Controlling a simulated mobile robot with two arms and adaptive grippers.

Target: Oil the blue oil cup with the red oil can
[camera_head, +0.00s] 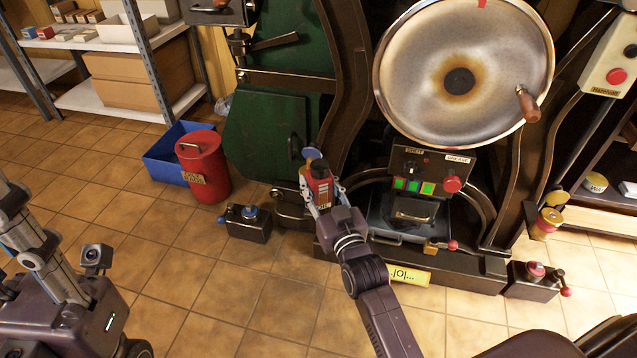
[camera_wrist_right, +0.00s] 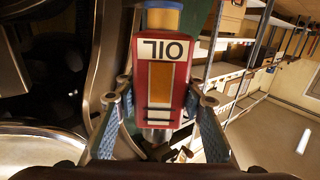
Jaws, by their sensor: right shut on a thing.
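The red oil can (camera_head: 321,190) is gripped upright or nearly so at the front of the press. In the right wrist view the oil can (camera_wrist_right: 160,85) fills the middle, with its OIL label upside down. My right gripper (camera_head: 323,197) is shut on it, one finger on each side. A blue round disc (camera_head: 311,153), which looks like the lid of the blue oil cup, shows just above the can. The can and gripper crowd this spot, so I cannot tell whether can and cup touch. My left gripper is not in view.
A red bin (camera_head: 203,166) and a blue crate (camera_head: 165,160) stand left of the press. A small dark box with a blue knob (camera_head: 250,222) sits on the floor beside the can. A yellow-lidded cup (camera_head: 548,222) is at the right.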

